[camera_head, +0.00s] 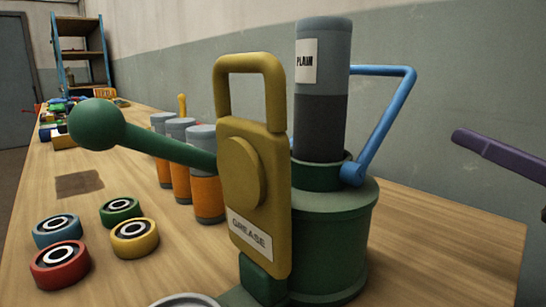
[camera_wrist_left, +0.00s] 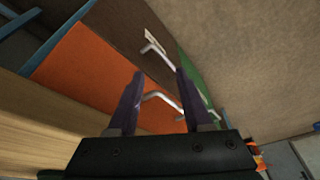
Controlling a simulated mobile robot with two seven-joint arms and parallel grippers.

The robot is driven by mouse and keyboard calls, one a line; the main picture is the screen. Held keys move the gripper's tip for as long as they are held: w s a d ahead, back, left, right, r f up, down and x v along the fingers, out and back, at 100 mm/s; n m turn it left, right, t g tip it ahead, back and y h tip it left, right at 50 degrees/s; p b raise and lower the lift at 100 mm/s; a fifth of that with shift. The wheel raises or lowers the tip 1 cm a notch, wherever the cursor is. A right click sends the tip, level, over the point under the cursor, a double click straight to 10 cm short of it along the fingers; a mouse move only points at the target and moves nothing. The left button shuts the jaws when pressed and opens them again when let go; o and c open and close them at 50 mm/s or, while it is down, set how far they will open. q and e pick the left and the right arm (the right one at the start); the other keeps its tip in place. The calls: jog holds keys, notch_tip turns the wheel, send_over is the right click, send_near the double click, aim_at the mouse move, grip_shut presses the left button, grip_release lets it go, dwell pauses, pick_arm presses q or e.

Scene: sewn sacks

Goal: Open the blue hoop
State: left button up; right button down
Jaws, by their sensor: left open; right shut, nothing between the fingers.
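The blue hoop (camera_head: 385,120) is a bent bar on the right of the green machine (camera_head: 325,235) in the head view. It runs from behind the grey cylinder marked PLAIN (camera_head: 322,90) out to the right, then slopes down to the green collar. Its far side is hidden by the cylinder. My right gripper (camera_head: 462,138) shows as a purple finger at the right edge, shut and empty, to the right of the hoop and apart from it. My left gripper (camera_wrist_left: 160,76) shows only in the left wrist view, open and empty, with no hoop there.
A yellow GREASE tag (camera_head: 258,195) and a green ball lever (camera_head: 95,124) stand in front. Several coloured rings (camera_head: 60,266) and orange-grey cylinders (camera_head: 205,185) are on the wooden bench. Orange (camera_wrist_left: 85,85) and green panels with silver handles face my left wrist.

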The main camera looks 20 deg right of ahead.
notch_tip(320, 180, down, 2)
jog(key=n+y, duration=0.1)
jog(key=n, duration=0.1)
jog(key=p, duration=0.3)
send_near(351, 71)
jog(key=shift+w, duration=2.05)
pick_arm(q)
jog(key=shift+w+a+r, duration=0.1)
jog(key=shift+a+r, duration=0.05)
jog(key=shift+r, duration=0.55)
pick_arm(e)
jog(key=shift+a+r+g+y, duration=0.15)
jog(key=shift+a+g+y, duration=0.15)
jog(key=shift+g, duration=0.1)
jog(key=shift+s+a+r+n, duration=0.15)
jog(key=shift+a+r+n, duration=0.15)
jog(key=shift+r+n, duration=0.45)
jog(key=shift+f, duration=0.2)
